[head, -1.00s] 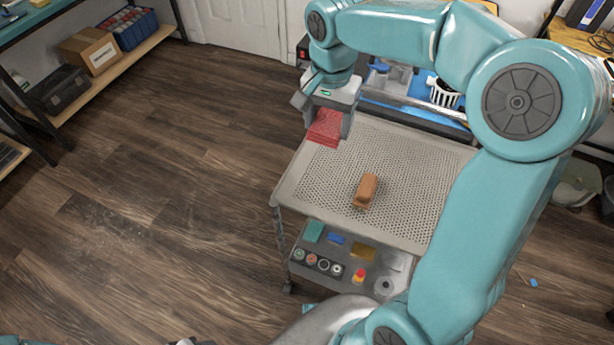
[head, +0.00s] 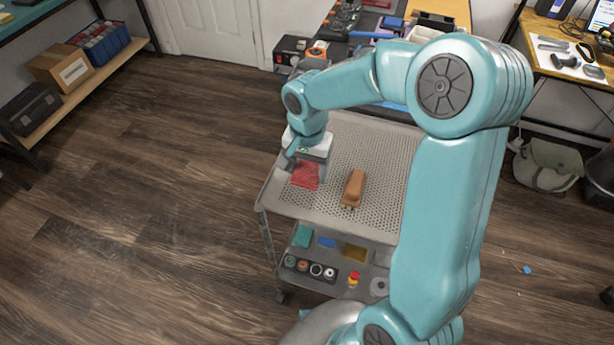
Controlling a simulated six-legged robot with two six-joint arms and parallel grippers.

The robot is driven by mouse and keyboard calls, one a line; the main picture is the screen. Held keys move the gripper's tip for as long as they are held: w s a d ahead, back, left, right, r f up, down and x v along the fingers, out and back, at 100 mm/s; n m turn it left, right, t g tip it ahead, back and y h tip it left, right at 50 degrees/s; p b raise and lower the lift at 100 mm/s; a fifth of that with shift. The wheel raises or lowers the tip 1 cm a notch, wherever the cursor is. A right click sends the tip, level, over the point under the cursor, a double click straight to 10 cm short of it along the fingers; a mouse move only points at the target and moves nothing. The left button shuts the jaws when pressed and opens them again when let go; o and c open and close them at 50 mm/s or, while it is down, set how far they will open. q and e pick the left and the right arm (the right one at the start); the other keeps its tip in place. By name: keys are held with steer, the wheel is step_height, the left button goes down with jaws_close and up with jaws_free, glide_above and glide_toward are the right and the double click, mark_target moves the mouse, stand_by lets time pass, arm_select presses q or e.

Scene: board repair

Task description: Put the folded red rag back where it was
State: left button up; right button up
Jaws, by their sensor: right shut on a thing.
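The folded red rag (head: 305,176) is between the fingers of my right gripper (head: 306,172), which is shut on it. The rag is low over the left part of the perforated top of the grey cart (head: 383,150). I cannot tell whether its underside touches the cart top. Part of the rag is hidden by the gripper. My left gripper is not in view.
A brown brush-like block (head: 353,188) lies on the cart top, just right of the rag. The cart's lower shelf holds several small items, among them a yellow and red one (head: 353,279). A bench with tools stands behind. The wooden floor (head: 130,220) at left is clear.

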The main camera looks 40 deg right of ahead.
mark_target(307, 170)
step_height(307, 170, down, 4)
steer(key=shift+r, duration=0.35)
steer(key=shift+f+b, duration=0.2)
steer(key=shift+b, duration=0.2)
steer(key=o, duration=1)
steer(key=shift+r, duration=0.15)
